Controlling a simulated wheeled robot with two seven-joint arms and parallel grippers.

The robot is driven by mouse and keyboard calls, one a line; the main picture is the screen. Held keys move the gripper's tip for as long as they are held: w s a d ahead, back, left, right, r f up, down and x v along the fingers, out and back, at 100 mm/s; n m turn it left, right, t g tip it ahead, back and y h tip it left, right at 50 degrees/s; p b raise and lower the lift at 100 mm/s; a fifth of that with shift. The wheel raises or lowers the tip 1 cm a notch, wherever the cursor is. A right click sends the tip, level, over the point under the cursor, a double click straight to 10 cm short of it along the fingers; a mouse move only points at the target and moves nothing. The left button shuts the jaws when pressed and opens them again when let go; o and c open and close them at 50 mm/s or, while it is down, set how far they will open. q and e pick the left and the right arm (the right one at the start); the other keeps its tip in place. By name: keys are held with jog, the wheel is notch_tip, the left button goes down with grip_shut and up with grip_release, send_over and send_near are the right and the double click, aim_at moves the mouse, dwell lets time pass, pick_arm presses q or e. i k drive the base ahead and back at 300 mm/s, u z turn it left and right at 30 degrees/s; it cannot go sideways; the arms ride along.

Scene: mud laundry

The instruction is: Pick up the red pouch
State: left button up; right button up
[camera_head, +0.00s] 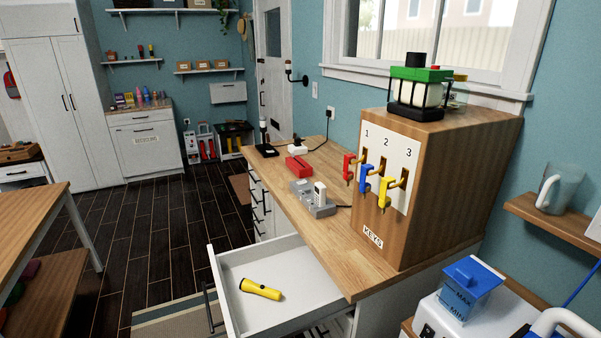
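A small red object (299,165), perhaps the red pouch, lies on the wooden countertop (262,182), behind a grey device. It looks low and blocky, and I cannot make out its material. Another red item (11,85) hangs at the far left edge by the white cabinet; it is too small to tell what it is. Neither of my grippers is in view.
An open white drawer (232,262) holding a yellow flashlight (260,289) juts out below the counter. A wooden key box (440,150) with a lantern (420,85) on top stands at right. A grey device (313,198) sits mid-counter. Dark floor is clear at left.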

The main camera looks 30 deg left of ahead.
aim_at(298, 167)
jog(key=k, duration=1)
jog(key=u, duration=2)
jog(key=i, duration=4.3)
jog(key=z, duration=3.8)
